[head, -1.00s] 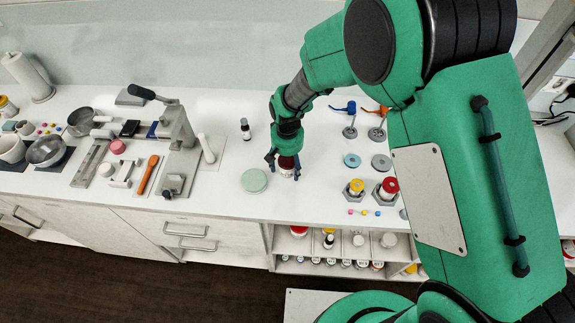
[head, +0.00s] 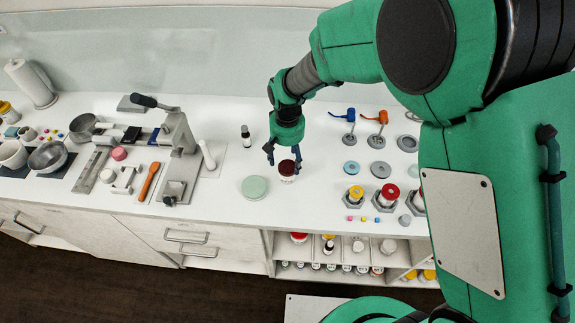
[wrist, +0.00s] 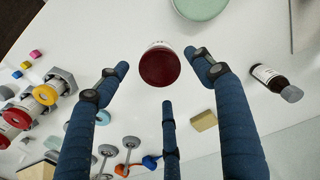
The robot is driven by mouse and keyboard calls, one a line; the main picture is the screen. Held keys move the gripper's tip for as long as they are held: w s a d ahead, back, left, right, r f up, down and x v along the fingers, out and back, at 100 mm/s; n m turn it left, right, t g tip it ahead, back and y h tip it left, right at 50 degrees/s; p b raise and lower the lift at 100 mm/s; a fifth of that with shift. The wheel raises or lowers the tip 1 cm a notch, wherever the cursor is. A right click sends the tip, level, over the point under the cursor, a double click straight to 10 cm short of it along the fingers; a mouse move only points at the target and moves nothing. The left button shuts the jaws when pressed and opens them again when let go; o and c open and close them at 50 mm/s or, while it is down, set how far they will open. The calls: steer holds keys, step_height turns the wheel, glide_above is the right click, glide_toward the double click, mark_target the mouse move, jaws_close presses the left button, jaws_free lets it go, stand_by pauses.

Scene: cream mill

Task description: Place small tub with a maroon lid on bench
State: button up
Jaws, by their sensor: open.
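The small tub with a maroon lid (head: 287,170) stands upright on the white bench (head: 330,200), just right of a pale green disc. In the wrist view the maroon lid (wrist: 160,67) faces the camera, with a bit of the white tub showing behind it. My gripper (head: 284,158) is open above the tub. In the wrist view its blue fingers (wrist: 163,85) are spread, with the lid beyond and between their tips; none visibly grips it.
A pale green disc (head: 254,187) lies left of the tub. A small dark bottle (head: 246,134) stands behind it. Jars with yellow (head: 355,193) and red (head: 390,192) lids stand in holders to the right. A lever press (head: 180,140) is farther left. Bench around the tub is clear.

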mark_target(288, 166)
steer(key=shift+r, duration=2)
steer(key=shift+d+r, duration=0.1)
steer(key=shift+r, duration=0.05)
steer(key=s+d+r+m+t, duration=0.1)
steer(key=s+d+r, duration=0.2)
steer(key=d+r, duration=0.5)
steer(key=s+d+r+t, duration=0.2)
steer(key=s+d+r, duration=0.3)
steer(key=r, duration=0.6)
steer(key=s+d+r+t, duration=0.1)
steer(key=s+d+r, duration=0.3)
steer(key=s+d, duration=0.2)
steer(key=s+d+r+m+t, duration=0.1)
steer(key=s+d+r, duration=0.3)
steer(key=s, duration=0.6)
steer(key=d, duration=0.2)
steer(key=shift+s+d+r+t, duration=0.2)
steer(key=shift+d+t, duration=0.1)
steer(key=shift+d, duration=0.1)
